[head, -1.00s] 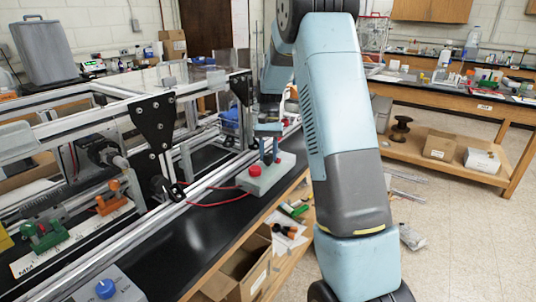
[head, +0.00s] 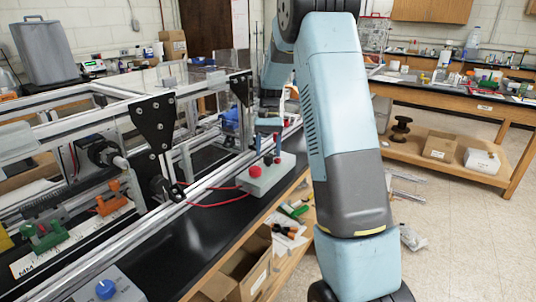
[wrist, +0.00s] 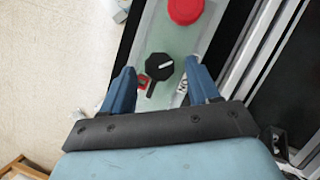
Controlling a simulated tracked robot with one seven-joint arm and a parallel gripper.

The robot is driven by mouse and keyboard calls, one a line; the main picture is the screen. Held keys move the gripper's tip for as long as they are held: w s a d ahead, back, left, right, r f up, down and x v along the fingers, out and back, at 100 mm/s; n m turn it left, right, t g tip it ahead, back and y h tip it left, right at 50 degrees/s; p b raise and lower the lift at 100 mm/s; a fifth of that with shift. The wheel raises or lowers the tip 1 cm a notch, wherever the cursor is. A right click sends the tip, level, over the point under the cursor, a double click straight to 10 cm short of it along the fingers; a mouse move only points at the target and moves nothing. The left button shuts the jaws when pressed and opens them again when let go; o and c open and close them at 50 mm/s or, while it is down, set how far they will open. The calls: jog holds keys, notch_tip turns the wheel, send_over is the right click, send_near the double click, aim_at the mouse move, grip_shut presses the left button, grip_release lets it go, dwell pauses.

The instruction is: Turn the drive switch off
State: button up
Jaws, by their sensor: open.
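The drive switch is a black knob (wrist: 159,66) with a white pointer line on a pale grey-green control box (wrist: 152,30). In the wrist view the line points right and slightly up. A red label (wrist: 142,82) lies at its lower left and a white label (wrist: 181,90) at its lower right. My gripper (wrist: 160,72) is open, one blue finger on each side of the knob, with visible gaps to it. In the head view my gripper (head: 268,150) points down over the box (head: 262,183); the knob is small there.
A red button (wrist: 185,10) sits on the same box, beyond the knob; it also shows in the head view (head: 254,171). A metal extrusion rail (head: 205,184) runs close along the left of the box. A red cable (head: 212,204) lies on the black bench.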

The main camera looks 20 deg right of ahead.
jog(key=v, duration=1.1)
jog(key=shift+r, duration=0.4)
jog(key=shift+w, duration=0.15)
jog(key=s+a+r+n+t, duration=0.1)
jog(key=s+a+r+t, duration=0.15)
jog(key=s, duration=0.45)
jog(key=s+a+r+t+h, duration=0.1)
jog(key=s+r, duration=0.3)
jog(key=s, duration=0.2)
jog(key=s+a+r+n+t, duration=0.1)
jog(key=s+r+t, duration=0.1)
jog(key=s+r, duration=0.35)
jog(key=s+a+f+n+t, duration=0.1)
jog(key=s+f+t, duration=0.1)
jog(key=s, duration=0.7)
jog(key=s+a+f+n+t, duration=0.1)
jog(key=s+f, duration=0.3)
jog(key=s, duration=0.6)
jog(key=shift+s+a+n+t+h, duration=0.3)
jog(key=shift+a+t+h, duration=0.15)
jog(key=shift+t, duration=0.2)
